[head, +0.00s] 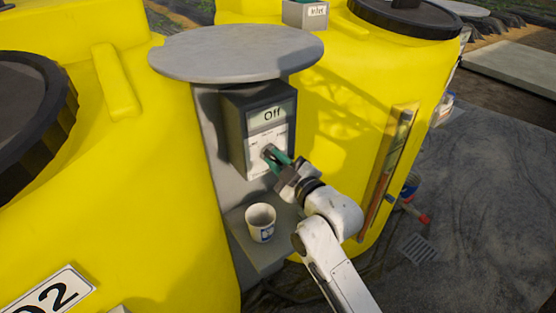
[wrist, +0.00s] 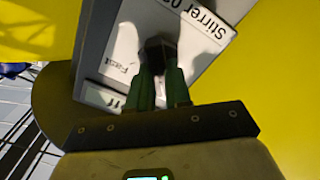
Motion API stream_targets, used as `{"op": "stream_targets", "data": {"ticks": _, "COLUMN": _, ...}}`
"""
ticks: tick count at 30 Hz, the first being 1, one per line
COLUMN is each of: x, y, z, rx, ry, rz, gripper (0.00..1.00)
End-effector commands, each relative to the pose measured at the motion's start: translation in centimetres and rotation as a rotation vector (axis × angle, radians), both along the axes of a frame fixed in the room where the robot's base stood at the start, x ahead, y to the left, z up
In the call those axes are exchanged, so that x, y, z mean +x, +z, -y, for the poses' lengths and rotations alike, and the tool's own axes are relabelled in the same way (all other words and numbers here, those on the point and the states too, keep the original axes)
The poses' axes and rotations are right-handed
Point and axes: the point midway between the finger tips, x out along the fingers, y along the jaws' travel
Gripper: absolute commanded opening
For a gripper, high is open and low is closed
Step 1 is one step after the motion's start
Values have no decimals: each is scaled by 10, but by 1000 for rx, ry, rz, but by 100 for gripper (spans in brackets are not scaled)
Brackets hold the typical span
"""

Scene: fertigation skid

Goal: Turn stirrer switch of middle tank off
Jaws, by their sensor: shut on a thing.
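The stirrer switch box (head: 236,135) is a dark grey box on a grey post between two yellow tanks. Its display (head: 271,115) reads "Off". My gripper (head: 272,155) has its green fingers at the dark knob on the white front plate. In the wrist view, my gripper (wrist: 161,74) is shut on the dark knob (wrist: 155,48). The fingers hide part of the knob, so its pointer cannot be read. The wrist view shows the plate upside down, with a "Stirrer 0" label (wrist: 203,18), its last figure cut off, and "Fast" (wrist: 122,63).
A round grey cover (head: 235,52) sits above the box. A white cup (head: 260,222) stands on the ledge below. The left tank (head: 165,190) bears a plate ending in "02" (head: 45,295). The right tank (head: 335,110) has a vertical sight gauge (head: 392,160). Open floor lies at right.

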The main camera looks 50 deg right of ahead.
Motion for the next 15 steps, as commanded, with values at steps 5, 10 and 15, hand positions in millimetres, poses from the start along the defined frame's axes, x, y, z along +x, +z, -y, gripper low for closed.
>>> {"op": "stream_targets", "data": {"ticks": 5, "x": 0, "y": -1, "z": -1, "rx": -54, "ry": 1, "rz": -18, "gripper": 0}}
{"op": "stream_targets", "data": {"ticks": 10, "x": 0, "y": -1, "z": 0, "rx": -79, "ry": 0, "rz": -26, "gripper": 0}}
{"op": "stream_targets", "data": {"ticks": 15, "x": 0, "y": -2, "z": 0, "rx": -84, "ry": 0, "rz": -27, "gripper": 0}}
